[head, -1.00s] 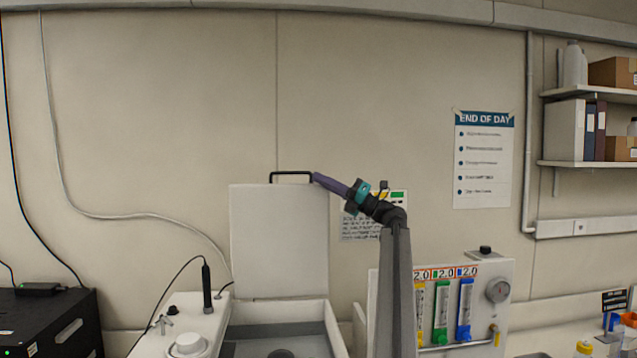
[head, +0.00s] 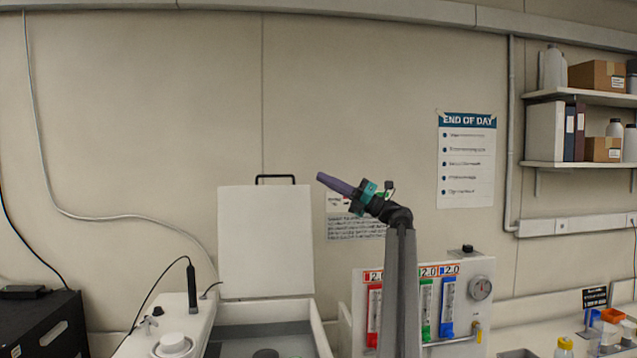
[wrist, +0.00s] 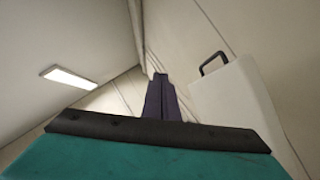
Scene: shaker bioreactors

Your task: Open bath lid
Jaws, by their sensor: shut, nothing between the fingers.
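The bath lid (head: 265,240) is a white panel standing upright at the back of the bath (head: 318,330), so the bath is open. Its black handle (head: 275,178) is on the lid's top edge. My gripper (head: 320,177) has purple fingers, shut and empty. It is to the right of the handle at about the same height, apart from it. In the wrist view the shut fingers (wrist: 160,95) point past the lid (wrist: 235,105), and the handle (wrist: 213,60) is to their right with a gap. The bath's inside is only partly in view.
A white control unit with a knob (head: 172,343) and a black probe (head: 192,285) stands left of the bath. A gas panel with coloured flow tubes (head: 447,305) stands to the right, partly behind my arm. A black box (head: 40,325) is at far left. The wall above the lid is clear.

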